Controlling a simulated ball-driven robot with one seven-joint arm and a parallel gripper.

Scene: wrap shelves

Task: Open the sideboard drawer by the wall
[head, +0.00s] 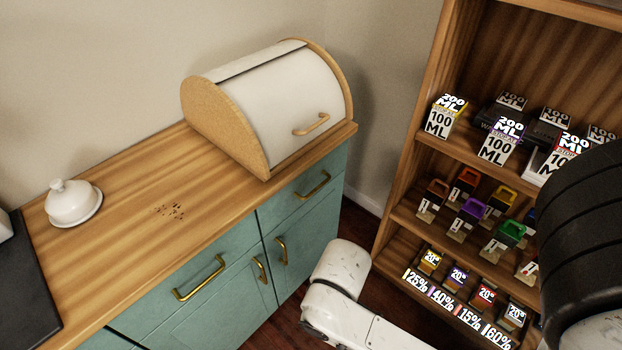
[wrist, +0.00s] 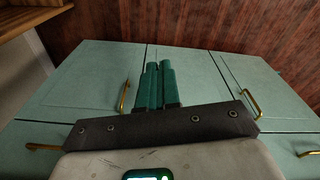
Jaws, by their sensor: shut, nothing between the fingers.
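The teal sideboard (head: 225,318) has a wooden top and brass handles. Its right-hand drawer (head: 290,205), nearest the wall corner, is shut and has a brass handle (head: 313,185). The drawer to its left (head: 230,265) is also shut, with a longer handle (head: 200,278). In the wrist view my gripper (wrist: 158,66) has its green fingers together, empty, in front of the door fronts. A drawer handle (wrist: 45,147) shows at the lower left there, apart from the fingers. The gripper is out of sight in the head view.
A white bread box (head: 285,95) and a domed butter dish (head: 72,203) stand on the sideboard top. A wooden shelf unit (head: 390,245) with several boxes and small padlock-like items stands at the right. A narrow strip of floor separates it from the sideboard.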

